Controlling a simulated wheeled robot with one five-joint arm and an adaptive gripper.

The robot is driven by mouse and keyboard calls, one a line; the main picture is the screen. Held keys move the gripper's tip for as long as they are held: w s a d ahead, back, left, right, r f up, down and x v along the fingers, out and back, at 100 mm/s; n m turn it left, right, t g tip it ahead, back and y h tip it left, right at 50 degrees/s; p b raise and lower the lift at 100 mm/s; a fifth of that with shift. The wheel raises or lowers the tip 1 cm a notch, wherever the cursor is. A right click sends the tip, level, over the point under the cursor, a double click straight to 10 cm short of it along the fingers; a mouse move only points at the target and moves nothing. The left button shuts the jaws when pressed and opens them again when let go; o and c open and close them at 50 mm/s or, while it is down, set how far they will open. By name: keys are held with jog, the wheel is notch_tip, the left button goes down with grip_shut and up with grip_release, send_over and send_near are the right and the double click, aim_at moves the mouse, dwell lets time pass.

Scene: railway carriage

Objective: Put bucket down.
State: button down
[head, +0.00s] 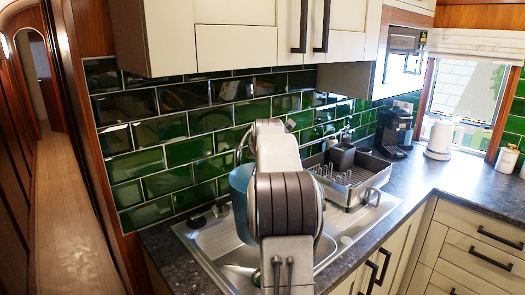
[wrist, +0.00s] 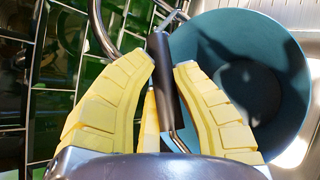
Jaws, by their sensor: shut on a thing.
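The teal bucket (wrist: 275,75) fills the right of the wrist view, and I look down into its open top. Its handle has a dark grip (wrist: 163,75), which lies between the yellow fingers of my gripper (wrist: 164,70). My gripper is shut on this handle. In the head view the bucket (head: 240,190) shows to the left of my arm, over the sink (head: 212,240). My arm hides much of the bucket and all of my gripper there. I cannot tell whether the bucket's base touches the sink.
A grey dish rack (head: 352,182) stands right of the sink. A coffee machine (head: 395,130) and a white kettle (head: 441,138) stand farther back. Green tiles (head: 165,155) back the counter, with cupboards (head: 235,40) above. The dark worktop (head: 425,178) is clear at right.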

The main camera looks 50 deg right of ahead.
jog(key=shift+s+f, duration=0.1)
jog(key=shift+f, duration=0.2)
notch_tip(320, 180, down, 12)
jog(key=b, duration=0.8)
jog(key=shift+r, duration=0.15)
notch_tip(320, 180, down, 6)
jog(key=b, duration=0.5)
jog(key=shift+f, duration=0.35)
dwell(0.5)
jog(key=c, duration=1.2)
grip_release()
jog(key=shift+o, duration=0.9)
jog(key=shift+f, duration=0.1)
